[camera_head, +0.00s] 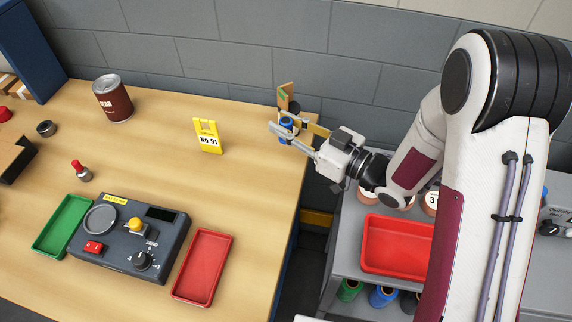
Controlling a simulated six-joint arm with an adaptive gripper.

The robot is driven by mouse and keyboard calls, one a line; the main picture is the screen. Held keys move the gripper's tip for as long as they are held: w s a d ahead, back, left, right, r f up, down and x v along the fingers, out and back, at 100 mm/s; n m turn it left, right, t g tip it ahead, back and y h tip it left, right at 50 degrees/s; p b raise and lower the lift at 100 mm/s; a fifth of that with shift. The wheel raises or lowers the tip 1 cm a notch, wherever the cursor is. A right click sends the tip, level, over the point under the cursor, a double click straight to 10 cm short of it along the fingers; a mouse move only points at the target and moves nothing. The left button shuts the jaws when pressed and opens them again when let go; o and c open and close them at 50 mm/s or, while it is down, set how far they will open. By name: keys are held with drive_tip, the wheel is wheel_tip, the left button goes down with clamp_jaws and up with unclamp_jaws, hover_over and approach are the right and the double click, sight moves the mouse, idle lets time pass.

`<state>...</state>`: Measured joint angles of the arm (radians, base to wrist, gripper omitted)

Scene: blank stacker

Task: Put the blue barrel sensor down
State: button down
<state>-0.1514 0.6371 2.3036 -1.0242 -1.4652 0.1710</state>
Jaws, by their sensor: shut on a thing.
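The blue barrel sensor (286,123) is a small blue piece between the fingers of my gripper (284,127), which is shut on it. My gripper reaches in from the right, over the back right corner of the wooden table (240,180). The fingers hide part of the sensor. I cannot tell how high it is above the table. A small upright tan and green piece (287,96) shows just behind the gripper; I cannot tell whether it touches the sensor.
A yellow "No 91" stand (208,136) and a brown can (113,99) stand left of the gripper. A dark control box (130,238) sits between green (62,226) and red (203,266) trays. The table's middle is clear. A grey cart holds another red tray (398,247).

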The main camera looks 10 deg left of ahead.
drive_tip(key=shift+f, duration=0.1)
drive_tip(key=shift+f, duration=2.85)
drive_tip(key=shift+f, duration=1.9)
drive_tip(key=shift+f, duration=0.15)
drive_tip(key=c, duration=1.8)
unclamp_jaws()
